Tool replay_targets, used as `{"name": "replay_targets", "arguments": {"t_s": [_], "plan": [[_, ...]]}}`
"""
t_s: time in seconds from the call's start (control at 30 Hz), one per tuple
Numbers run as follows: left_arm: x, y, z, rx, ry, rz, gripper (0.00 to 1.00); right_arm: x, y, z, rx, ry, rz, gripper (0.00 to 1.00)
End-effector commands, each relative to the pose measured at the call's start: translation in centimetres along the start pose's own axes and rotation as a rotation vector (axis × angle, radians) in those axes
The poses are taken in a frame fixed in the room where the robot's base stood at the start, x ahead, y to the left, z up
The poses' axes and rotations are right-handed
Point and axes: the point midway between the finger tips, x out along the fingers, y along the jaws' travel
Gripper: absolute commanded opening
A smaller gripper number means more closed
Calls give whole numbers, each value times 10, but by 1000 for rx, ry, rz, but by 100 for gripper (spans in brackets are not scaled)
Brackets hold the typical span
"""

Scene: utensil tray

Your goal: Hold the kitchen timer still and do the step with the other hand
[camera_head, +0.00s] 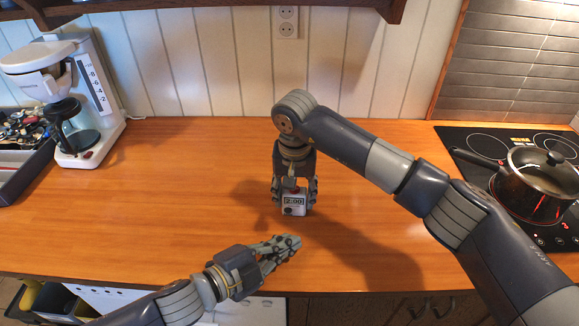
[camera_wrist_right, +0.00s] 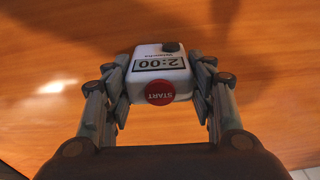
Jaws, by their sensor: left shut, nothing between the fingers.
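The kitchen timer (camera_head: 294,209) is a small white box on the wooden counter, with a display reading 2:00 and a dark knob. In the right wrist view the timer (camera_wrist_right: 160,63) also shows a red START button (camera_wrist_right: 160,92). My right gripper (camera_head: 294,193) comes down over the timer from above. Its fingers (camera_wrist_right: 161,88) lie along both sides of the timer and appear to touch it. My left gripper (camera_head: 291,241) is shut and empty, low over the counter in front of the timer, apart from it.
A coffee maker (camera_head: 91,100) stands at the back left beside a dark tray (camera_head: 22,178) of utensils. A black hob (camera_head: 478,139) with a lidded pan (camera_head: 537,180) is at the right. The counter (camera_head: 170,190) left of the timer is clear.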

Motion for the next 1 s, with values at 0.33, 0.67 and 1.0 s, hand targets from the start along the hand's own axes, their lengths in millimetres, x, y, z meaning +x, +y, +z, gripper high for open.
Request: {"name": "replay_targets", "arguments": {"t_s": [0.33,0.67,1.0], "plan": [[0,0,0,0,0,0,0,0,0,0,0,1,0,71],[0,0,0,0,0,0,0,-35,0,-1,-1,5,-1,71],[0,0,0,0,0,0,0,-102,0,-1,0,3,-1,71]]}}
